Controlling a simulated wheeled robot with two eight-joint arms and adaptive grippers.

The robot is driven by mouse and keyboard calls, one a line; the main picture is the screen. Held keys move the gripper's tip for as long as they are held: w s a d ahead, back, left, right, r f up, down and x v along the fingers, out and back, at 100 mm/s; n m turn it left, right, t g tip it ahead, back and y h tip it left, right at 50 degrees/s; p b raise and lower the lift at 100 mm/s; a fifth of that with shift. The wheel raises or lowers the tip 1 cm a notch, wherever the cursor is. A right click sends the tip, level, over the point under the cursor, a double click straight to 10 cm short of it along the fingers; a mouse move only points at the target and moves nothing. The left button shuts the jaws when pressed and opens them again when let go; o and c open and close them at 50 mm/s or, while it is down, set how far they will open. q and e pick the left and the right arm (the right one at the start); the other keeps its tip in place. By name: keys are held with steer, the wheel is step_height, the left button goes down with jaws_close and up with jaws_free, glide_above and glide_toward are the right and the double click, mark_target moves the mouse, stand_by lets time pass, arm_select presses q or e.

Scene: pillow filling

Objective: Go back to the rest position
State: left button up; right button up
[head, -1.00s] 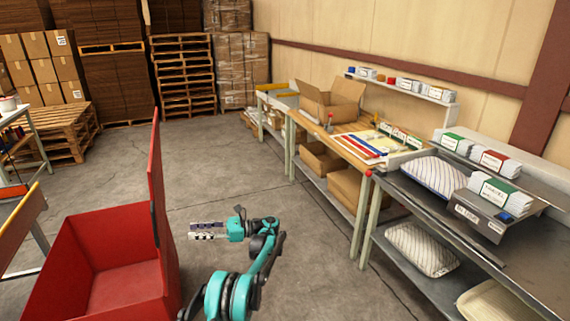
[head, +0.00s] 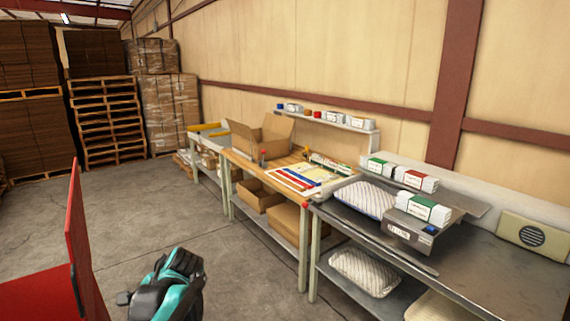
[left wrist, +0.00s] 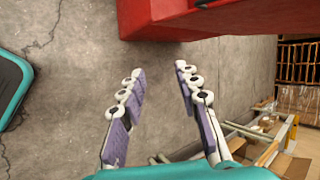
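My left gripper (left wrist: 159,72) is open and empty in the left wrist view, its two purple-grey padded fingers spread over the concrete floor. The red bin (left wrist: 180,12) lies beyond its fingertips, with bare floor between the fingers. In the head view, a teal and black part of my arm shows at the bottom, right of the red bin (head: 75,240); no gripper fingers can be made out there. My right gripper is in neither view.
A steel bench (head: 480,275) at right holds a striped pillow (head: 364,199), with another pillow (head: 364,272) on its lower shelf. A wooden table (head: 240,165) carries an open carton (head: 262,138). Pallets (head: 107,125) stand at the back. The floor between bin and benches is clear.

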arm_select(q)
steer(key=s+d+f+n+t+h, duration=0.2)
steer(key=s+d+f+n+h, duration=0.1)
steer(key=s+d, duration=0.5)
steer(key=s+d+f+n+t+h, duration=0.2)
steer(key=s+d+f+n+h, duration=0.2)
steer(key=s+d, duration=0.4)
steer(key=shift+s+d+f+n+h, duration=0.2)
steer(key=shift+n+h, duration=0.1)
steer(key=shift+n, duration=0.1)
